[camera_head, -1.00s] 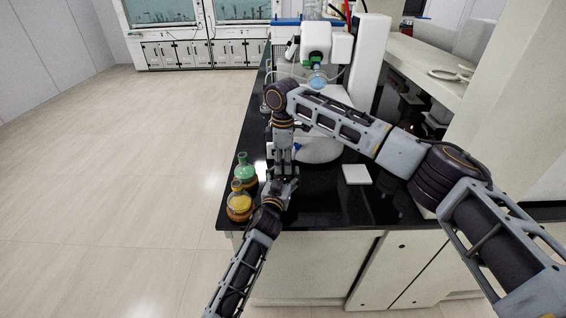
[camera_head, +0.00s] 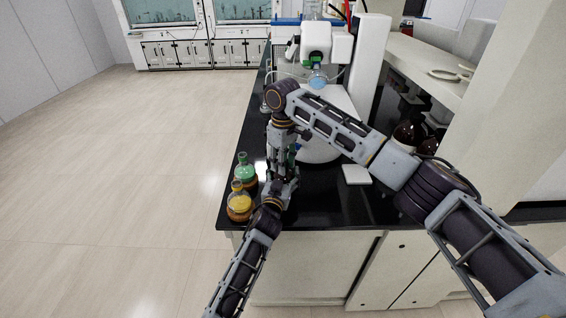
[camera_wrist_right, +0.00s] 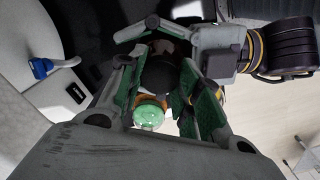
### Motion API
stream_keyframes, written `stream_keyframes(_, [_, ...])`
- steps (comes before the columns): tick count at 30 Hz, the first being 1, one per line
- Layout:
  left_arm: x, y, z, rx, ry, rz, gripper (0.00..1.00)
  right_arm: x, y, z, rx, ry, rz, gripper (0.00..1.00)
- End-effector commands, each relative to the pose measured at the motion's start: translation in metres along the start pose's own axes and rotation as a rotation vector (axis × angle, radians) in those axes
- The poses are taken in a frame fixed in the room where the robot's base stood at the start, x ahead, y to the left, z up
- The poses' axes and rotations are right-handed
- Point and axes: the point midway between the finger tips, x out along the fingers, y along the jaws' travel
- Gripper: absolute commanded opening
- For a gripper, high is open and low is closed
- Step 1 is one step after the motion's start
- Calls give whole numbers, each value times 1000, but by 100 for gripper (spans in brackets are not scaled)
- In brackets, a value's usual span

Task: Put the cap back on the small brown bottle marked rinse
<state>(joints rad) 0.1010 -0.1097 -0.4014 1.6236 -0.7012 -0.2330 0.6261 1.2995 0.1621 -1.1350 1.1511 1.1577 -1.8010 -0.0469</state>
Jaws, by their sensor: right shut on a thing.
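My right gripper (camera_head: 281,158) comes down from above at the front left of the black bench. In the right wrist view its fingers (camera_wrist_right: 164,92) are closed about a dark round thing (camera_wrist_right: 160,73), which looks like the black cap. My left gripper (camera_head: 286,182) reaches up from below, right under the right one. In the right wrist view the left gripper comes in from the right, its fingers close behind the dark thing. A small brown patch shows there, perhaps the bottle. The rinse bottle and its mark cannot be made out, nor whether cap and bottle touch.
A green flask (camera_head: 245,171) and an orange flask (camera_head: 239,206) stand at the bench's left edge, close beside the grippers. A white square pad (camera_head: 356,174) lies to the right. A rotary evaporator (camera_head: 317,38) stands behind. Large brown bottles (camera_head: 407,134) are under the right shelf.

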Motion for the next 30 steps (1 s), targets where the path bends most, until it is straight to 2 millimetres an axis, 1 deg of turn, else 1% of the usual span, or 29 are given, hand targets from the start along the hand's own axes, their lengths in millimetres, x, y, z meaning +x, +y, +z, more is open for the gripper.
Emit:
stream_keyframes(1, [0, 0, 1, 1, -1, 0, 0, 0, 1, 0, 1, 2, 2, 5])
stream_keyframes(2, [0, 0, 1, 1, -1, 1, 0, 0, 1, 0, 0, 2, 2, 35])
stream_keyframes(6, [0, 0, 1, 1, -1, 0, 0, 0, 1, 0, -1, 2, 2, 53])
stream_keyframes(7, [0, 0, 1, 1, -1, 0, 0, 0, 1, 0, -1, 2, 2, 55])
stream_keyframes(15, [0, 0, 1, 1, -2, 0, 0, 0, 0, 0, -3, 1, 1, 55])
stream_keyframes(19, [0, 0, 1, 0, -2, 0, 0, -4, 0, 0, -4, 2, 1, 55])
stream_keyframes(23, [0, 0, 1, 0, -2, 0, 0, -12, 0, 0, -4, 2, 1, 55])
stream_keyframes(30, [0, 0, 1, 0, -2, 0, 0, -34, 0, 0, -4, 1, 1, 55])
